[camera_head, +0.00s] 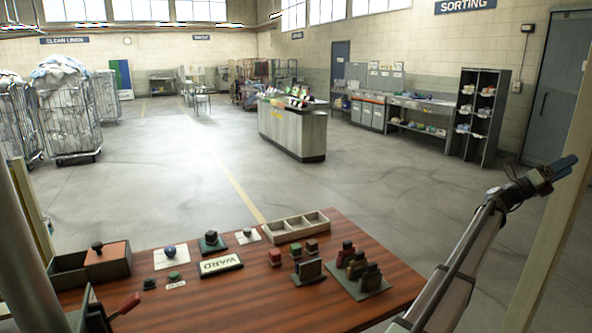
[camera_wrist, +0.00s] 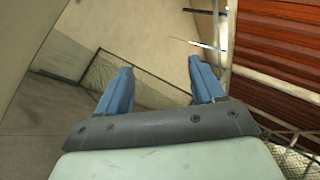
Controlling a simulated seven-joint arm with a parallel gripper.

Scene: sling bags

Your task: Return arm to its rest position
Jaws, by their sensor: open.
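Behind the fingers are a pale wall and a grey floor.
The table bears a WARD sign (camera_head: 221,265), a divided tray (camera_head: 296,226), a dark box (camera_head: 68,271) and several stamp-like blocks. A pale post (camera_head: 563,190) stands close by my gripper.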

